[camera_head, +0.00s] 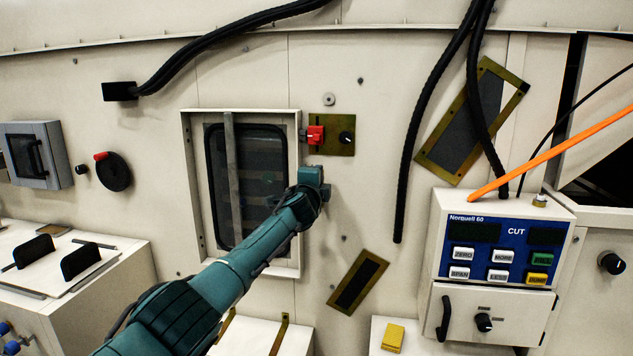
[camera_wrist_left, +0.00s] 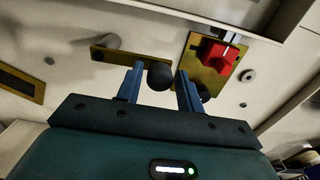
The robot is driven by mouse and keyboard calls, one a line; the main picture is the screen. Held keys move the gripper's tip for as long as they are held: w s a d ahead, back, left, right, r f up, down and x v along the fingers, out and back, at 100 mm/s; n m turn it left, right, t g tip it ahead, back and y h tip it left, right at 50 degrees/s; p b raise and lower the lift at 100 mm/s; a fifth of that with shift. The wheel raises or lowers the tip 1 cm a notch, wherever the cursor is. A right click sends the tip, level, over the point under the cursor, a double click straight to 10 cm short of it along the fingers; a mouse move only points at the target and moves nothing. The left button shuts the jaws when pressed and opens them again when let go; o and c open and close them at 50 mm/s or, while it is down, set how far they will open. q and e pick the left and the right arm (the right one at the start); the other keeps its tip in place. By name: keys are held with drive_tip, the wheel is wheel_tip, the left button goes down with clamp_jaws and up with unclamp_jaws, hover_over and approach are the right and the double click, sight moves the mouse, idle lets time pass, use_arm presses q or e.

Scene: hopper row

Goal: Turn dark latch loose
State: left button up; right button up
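A brass plate (camera_head: 330,148) on the wall carries a red latch (camera_head: 315,135) and a black knob (camera_head: 347,137). The red latch (camera_wrist_left: 217,57) also shows in the wrist view; a dark knob there is partly behind a finger. My left gripper (camera_head: 318,180) is just below this plate. In the wrist view its fingers (camera_wrist_left: 160,88) are open, with a dark ball-ended piece (camera_wrist_left: 159,76) between them. I see no clear contact. A brass strip (camera_wrist_left: 100,54) with a grey post lies beside the ball. My gripper hides this spot in the head view. My right gripper is not in view.
A framed window hatch (camera_head: 187,200) with an upright grey bar (camera_head: 230,170) is left of the plate, behind my arm. Black hoses (camera_head: 420,120) hang to the right. A control box (camera_head: 440,230) and an orange cable (camera_head: 550,155) are farther right.

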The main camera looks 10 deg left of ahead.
use_arm(q)
drive_tip(key=shift+o, duration=1)
drive_tip(key=shift+s, duration=0.15)
drive_tip(key=s+p, duration=0.2)
drive_tip(key=s, duration=1.1)
drive_tip(key=shift+a, duration=0.25)
